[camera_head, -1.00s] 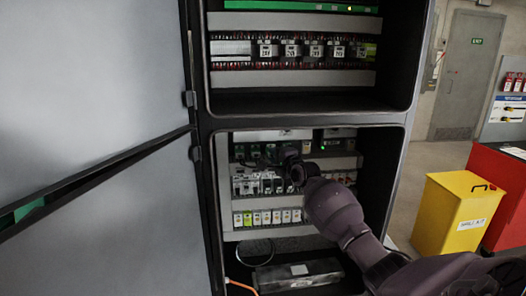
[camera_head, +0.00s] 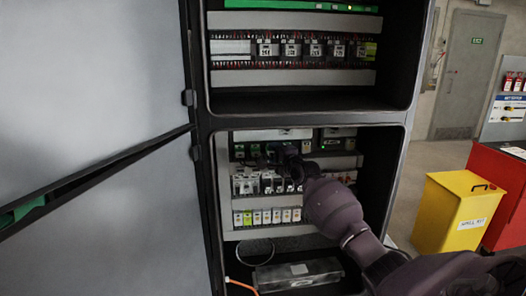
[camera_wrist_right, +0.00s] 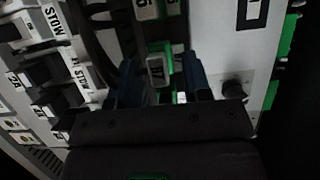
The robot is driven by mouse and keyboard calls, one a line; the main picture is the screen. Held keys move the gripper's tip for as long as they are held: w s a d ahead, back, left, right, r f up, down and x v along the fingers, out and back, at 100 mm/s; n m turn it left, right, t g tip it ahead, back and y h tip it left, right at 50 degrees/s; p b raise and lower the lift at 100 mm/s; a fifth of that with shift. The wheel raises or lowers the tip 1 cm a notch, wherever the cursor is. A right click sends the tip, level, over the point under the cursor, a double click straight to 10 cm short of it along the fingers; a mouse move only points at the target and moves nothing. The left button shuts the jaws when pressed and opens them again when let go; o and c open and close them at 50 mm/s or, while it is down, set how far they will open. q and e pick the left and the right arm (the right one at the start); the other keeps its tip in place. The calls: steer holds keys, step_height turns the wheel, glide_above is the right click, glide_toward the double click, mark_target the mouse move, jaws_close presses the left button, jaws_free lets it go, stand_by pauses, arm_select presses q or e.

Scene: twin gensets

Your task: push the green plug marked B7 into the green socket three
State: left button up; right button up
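The green plug marked B7 (camera_wrist_right: 156,71) shows in the right wrist view, with a pale label of which the 7 is readable. It sits between the two blue fingers of my right gripper (camera_wrist_right: 165,84), which look closed on its sides. In the head view my right gripper (camera_head: 285,157) is at the row of green sockets (camera_head: 255,150) in the lower cabinet bay and hides part of it. Socket three cannot be singled out, and whether the plug touches a socket cannot be seen. My left gripper is not in view.
White STOW-labelled parts (camera_wrist_right: 55,22) and a black knob (camera_wrist_right: 234,89) are close to the gripper. Below the sockets are a breaker row (camera_head: 245,184) and a labelled row (camera_head: 266,217). The cabinet door (camera_head: 95,80) stands open at left. A yellow bin (camera_head: 452,212) stands at right.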

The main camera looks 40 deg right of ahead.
steer(key=shift+s, duration=0.1)
steer(key=s+a, duration=0.1)
steer(key=s, duration=0.9)
steer(key=shift+s+a, duration=0.25)
steer(key=shift+a, duration=0.05)
